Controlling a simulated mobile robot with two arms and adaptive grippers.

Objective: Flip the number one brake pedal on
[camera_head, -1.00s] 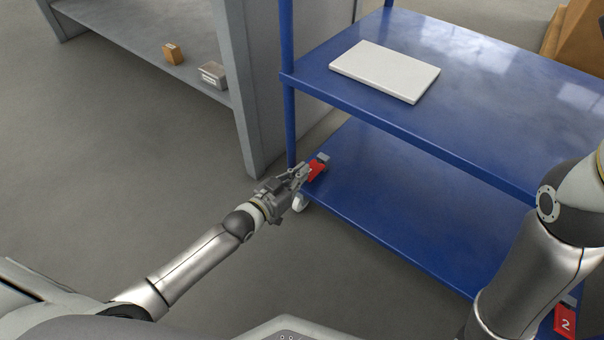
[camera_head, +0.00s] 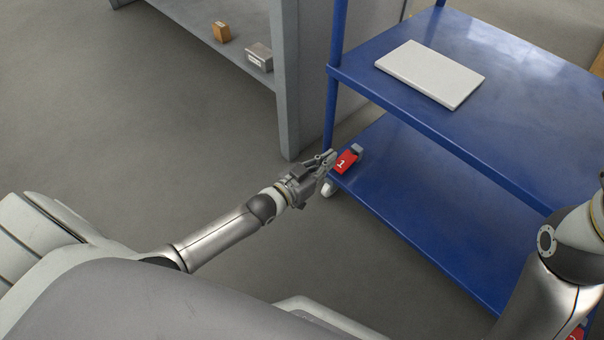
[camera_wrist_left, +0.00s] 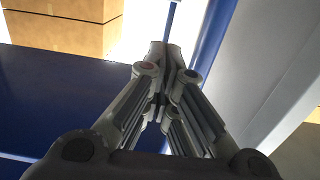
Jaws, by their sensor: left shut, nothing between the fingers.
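The red brake pedal marked 1 (camera_head: 346,162) sits at the near left corner of the blue cart's lower shelf (camera_head: 425,215), beside a post. A grey block joins its far end. My left gripper (camera_head: 331,157) is shut and empty, its fingertips close to the pedal's left side; I cannot tell whether they touch it. In the left wrist view the fingers (camera_wrist_left: 165,60) are together, and the pedal does not show. A second red pedal (camera_head: 575,333) shows partly at the bottom right, behind my right arm. My right gripper is out of view.
A white flat board (camera_head: 430,74) lies on the cart's upper shelf (camera_head: 510,75). A grey rack (camera_head: 287,85) stands left of the cart, with a small brown box (camera_head: 221,32) and a grey box (camera_head: 259,57) on its shelf. The floor at left is clear.

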